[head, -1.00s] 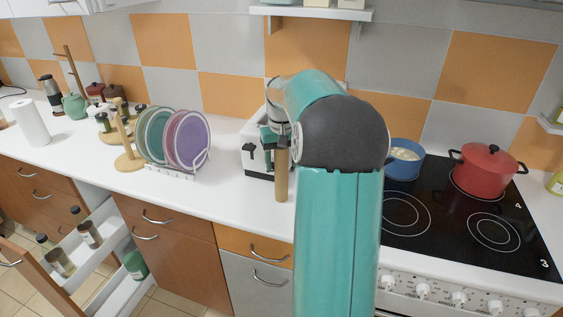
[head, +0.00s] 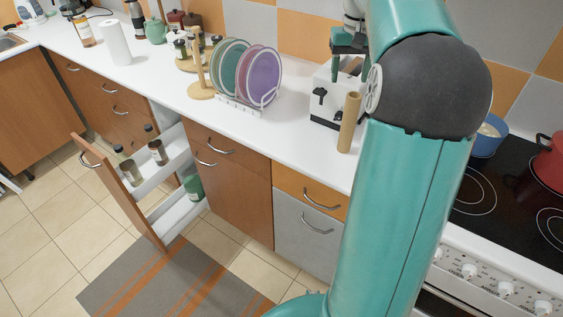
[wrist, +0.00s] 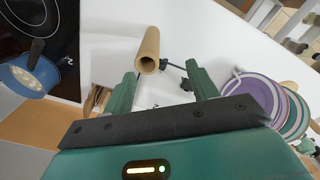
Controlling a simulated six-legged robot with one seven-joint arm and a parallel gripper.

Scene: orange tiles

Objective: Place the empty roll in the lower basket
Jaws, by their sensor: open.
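The empty roll (head: 349,123), a brown cardboard tube, stands upright on the white counter in front of the toaster. It also shows in the wrist view (wrist: 148,50), just beyond my fingertips. My gripper (head: 349,68) is above the toaster, behind and above the roll, partly hidden by my arm. In the wrist view my gripper (wrist: 159,72) is open, with nothing between its fingers. The lower basket (head: 180,216) is the white bottom tier of the open pull-out cabinet at left; a green jar (head: 193,187) is in it.
The upper basket (head: 164,160) holds several bottles. The toaster (head: 325,95) stands behind the roll. A plate rack (head: 240,106) is to its left. The blue pot (head: 489,135) and red pot (head: 550,165) are on the stove at right. Counter left of the roll is clear.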

